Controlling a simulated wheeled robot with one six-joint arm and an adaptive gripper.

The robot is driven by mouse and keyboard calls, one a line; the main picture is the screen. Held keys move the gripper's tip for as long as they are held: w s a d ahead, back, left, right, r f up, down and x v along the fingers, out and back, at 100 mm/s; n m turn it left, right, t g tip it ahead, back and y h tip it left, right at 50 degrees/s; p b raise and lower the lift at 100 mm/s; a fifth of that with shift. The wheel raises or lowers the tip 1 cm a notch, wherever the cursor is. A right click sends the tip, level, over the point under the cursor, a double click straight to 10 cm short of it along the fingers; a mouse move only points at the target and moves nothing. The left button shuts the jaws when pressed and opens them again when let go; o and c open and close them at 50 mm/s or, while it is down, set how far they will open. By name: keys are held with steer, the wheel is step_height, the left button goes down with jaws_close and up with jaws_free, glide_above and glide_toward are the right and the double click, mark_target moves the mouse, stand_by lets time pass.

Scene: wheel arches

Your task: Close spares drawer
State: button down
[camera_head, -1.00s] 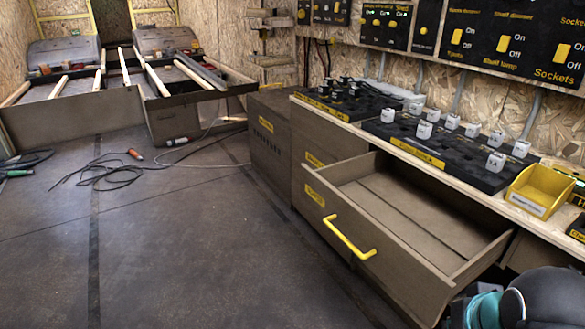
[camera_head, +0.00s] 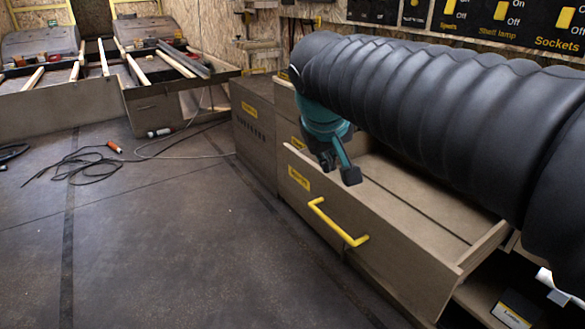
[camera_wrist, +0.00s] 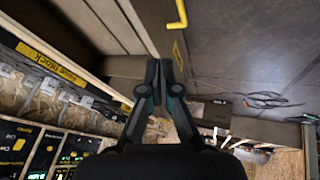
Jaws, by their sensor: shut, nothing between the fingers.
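The spares drawer (camera_head: 400,265) is pulled out of the wooden cabinet. Its inside looks empty where it shows; my arm hides part of it. A yellow bar handle (camera_head: 338,222) is on its front, with a yellow label (camera_head: 298,179) to the left, too small to read surely. My gripper (camera_head: 350,177) is shut and empty, above the drawer near its front panel, with no clear contact. In the wrist view, my gripper (camera_wrist: 162,66) points toward the drawer front, and the handle (camera_wrist: 181,14) shows beyond the fingertips.
A wooden cabinet (camera_head: 253,130) stands left of the drawer. The worktop is mostly hidden by my arm; a switch panel (camera_head: 500,18) is on the wall above. A cable (camera_head: 85,165) lies on the floor at left. The floor before the drawer is clear.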

steer(key=w+a+n+t+b, duration=0.1)
steer(key=w+a+n+b, duration=0.15)
steer(key=w+a, duration=0.75)
steer(key=b, duration=0.2)
glide_toward(296, 163)
steer(key=a+f, duration=0.3)
steer(key=f, duration=0.1)
steer(key=shift+m+h, duration=0.4)
steer(key=shift+m, duration=0.05)
steer(key=w+d, duration=0.3)
steer(key=shift+f+b, duration=0.2)
steer(key=shift+b, duration=0.1)
steer(key=shift+w+d, duration=0.1)
